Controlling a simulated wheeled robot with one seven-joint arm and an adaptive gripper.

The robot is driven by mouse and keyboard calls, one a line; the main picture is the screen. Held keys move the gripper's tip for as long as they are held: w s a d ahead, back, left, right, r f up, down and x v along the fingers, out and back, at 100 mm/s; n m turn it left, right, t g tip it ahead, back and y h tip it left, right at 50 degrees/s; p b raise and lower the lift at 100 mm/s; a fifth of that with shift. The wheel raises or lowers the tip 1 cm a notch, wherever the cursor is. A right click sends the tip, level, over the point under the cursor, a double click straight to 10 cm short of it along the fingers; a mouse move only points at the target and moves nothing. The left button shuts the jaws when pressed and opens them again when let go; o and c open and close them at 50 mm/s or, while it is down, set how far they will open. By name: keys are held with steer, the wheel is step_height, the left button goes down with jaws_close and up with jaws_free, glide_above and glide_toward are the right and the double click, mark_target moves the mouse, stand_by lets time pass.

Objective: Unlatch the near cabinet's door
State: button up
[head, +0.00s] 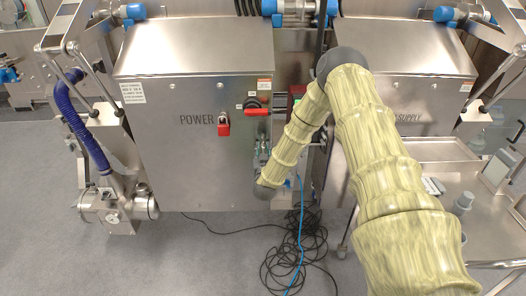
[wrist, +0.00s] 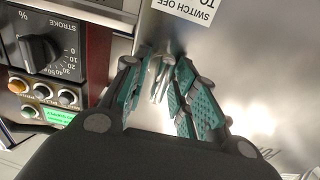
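The near cabinet (head: 195,75) is a steel box marked POWER, and its door looks closed. A small metal latch (wrist: 160,74) at the door's right edge shows in the wrist view. My gripper (wrist: 164,68) has its two teal-padded fingers on either side of the latch, spread apart. I cannot see clear contact between pads and latch. In the head view my gripper (head: 262,152) is small and partly hidden beside the door's right edge, below the red switch. My arm crosses in front of the second cabinet.
A red padlock (head: 223,125) and a red rotary switch (head: 257,108) sit on the door. A control panel with a stroke knob (wrist: 40,52) lies close beside my gripper. A steel cart (head: 485,215) stands at right. Black and blue cables (head: 295,245) lie on the floor.

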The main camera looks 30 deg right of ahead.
jaws_close()
steer(key=shift+n, duration=0.6)
steer(key=shift+w+a+n+p, duration=0.15)
steer(key=shift+n+p, duration=0.15)
steer(key=shift+n, duration=0.8)
steer(key=n, duration=0.5)
steer(key=n+b, duration=0.1)
steer(key=n, duration=0.2)
steer(key=n+b, duration=0.1)
steer(key=n, duration=0.2)
steer(key=n+b, duration=0.1)
steer(key=n, duration=0.2)
steer(key=shift+a+f+b, duration=0.15)
steer(key=shift+f+b, duration=0.1)
steer(key=shift+b, duration=0.15)
steer(key=shift+n, duration=0.4)
